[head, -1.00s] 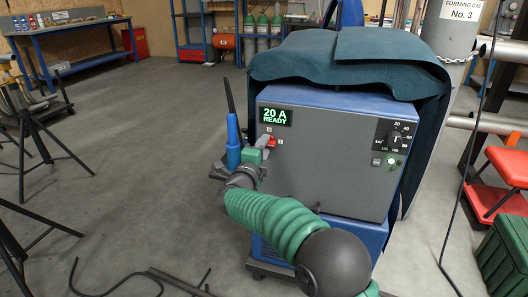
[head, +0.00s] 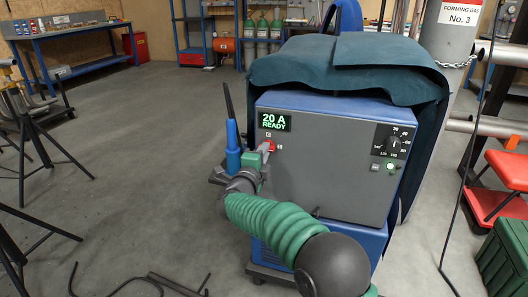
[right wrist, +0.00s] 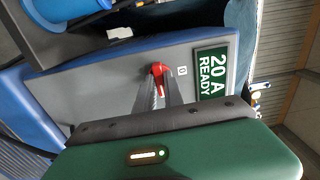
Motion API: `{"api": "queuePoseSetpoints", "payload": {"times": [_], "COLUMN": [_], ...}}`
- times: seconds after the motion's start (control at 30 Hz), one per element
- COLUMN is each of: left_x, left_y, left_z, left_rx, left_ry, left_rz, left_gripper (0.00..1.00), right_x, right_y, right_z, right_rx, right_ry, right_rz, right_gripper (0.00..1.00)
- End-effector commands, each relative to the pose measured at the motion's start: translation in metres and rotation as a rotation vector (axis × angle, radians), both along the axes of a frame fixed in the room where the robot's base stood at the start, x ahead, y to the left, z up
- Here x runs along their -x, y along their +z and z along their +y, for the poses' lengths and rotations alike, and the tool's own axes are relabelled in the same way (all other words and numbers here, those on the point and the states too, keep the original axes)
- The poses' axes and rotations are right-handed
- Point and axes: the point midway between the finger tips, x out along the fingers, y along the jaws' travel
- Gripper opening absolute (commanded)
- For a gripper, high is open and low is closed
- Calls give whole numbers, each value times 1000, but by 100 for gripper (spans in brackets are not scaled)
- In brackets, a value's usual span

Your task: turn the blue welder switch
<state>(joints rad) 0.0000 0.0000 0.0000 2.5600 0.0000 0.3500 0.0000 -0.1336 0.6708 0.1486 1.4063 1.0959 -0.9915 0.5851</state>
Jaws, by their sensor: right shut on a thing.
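The blue welder (head: 322,150) stands in the middle of the head view, with a grey front panel and a lit display reading "20 A READY" (head: 274,121). Its red switch (head: 269,146) sits below the display, partly hidden by my fingers. The switch also shows in the right wrist view (right wrist: 158,69), near a "0" mark. My right gripper (head: 265,149) is shut on the red switch. Its two fingers reach the switch from the left in the head view. My left gripper is not in view.
A round dial (head: 393,143) and a green lamp (head: 390,168) are on the panel's right. A blue torch (head: 233,148) stands upright close beside my right gripper. A dark green blanket (head: 340,72) drapes over the welder.

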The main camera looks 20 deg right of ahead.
Motion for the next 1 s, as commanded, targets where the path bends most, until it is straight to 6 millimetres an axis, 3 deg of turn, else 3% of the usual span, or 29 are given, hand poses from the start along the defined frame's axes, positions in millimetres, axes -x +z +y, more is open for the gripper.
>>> {"api": "queuePoseSetpoints", "payload": {"times": [0.37, 1.0], "left_x": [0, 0], "left_y": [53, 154], "left_z": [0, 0], "left_rx": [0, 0], "left_ry": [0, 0], "left_rz": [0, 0], "left_gripper": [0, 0], "right_x": [0, 1], "right_y": [3, 0], "right_z": [1, 2], "right_rx": [182, 685], "right_ry": [2, 6], "right_rz": [138, 478], "right_gripper": [0, 0]}}
